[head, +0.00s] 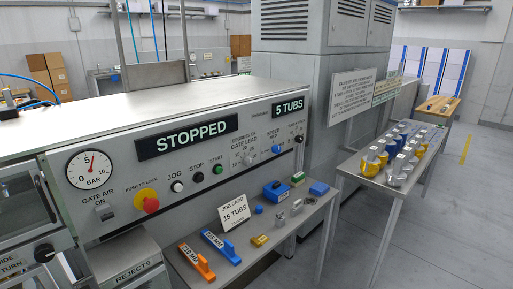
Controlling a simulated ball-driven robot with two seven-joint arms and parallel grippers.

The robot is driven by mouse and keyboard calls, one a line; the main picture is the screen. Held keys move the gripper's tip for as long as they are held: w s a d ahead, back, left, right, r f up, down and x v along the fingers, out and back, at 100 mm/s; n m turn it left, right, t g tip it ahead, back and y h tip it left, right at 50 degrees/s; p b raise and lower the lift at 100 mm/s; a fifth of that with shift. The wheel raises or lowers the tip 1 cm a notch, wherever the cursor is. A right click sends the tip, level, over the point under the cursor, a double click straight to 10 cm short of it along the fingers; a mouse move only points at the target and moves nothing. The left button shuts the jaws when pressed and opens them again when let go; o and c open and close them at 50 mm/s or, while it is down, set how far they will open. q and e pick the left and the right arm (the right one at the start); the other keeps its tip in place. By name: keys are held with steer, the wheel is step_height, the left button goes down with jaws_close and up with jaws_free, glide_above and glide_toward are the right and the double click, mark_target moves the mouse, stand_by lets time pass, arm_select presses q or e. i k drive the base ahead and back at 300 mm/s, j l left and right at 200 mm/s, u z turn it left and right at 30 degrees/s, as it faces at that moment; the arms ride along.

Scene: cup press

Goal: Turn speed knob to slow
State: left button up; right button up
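The speed knob (277,149) is a small blue knob on the sloped grey front panel of the machine. The lettering above it appears to read SPEED MED. The knob's pointer is too small to read. The dark display (187,137) on the panel reads STOPPED. A second display (287,108) at the panel's right reads 5 TUBS. Neither of my grippers shows in the head view, so nothing is seen near the knob.
Left of the knob are a gate lead dial (248,159), the green start button (218,169) and a red stop knob (150,203). A shelf below holds orange and blue parts and a job card (234,212). A side table (358,163) with tubs stands right.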

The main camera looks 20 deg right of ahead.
mark_target(277, 149)
steer(key=i+l+u, duration=0.1)
steer(key=l, duration=0.25)
steer(key=i+l+u, duration=0.1)
steer(key=i+l, duration=0.25)
steer(key=l, duration=0.35)
steer(key=i+l+u, duration=0.15)
steer(key=l, duration=0.2)
steer(key=i+l+u, duration=0.1)
steer(key=l, duration=0.25)
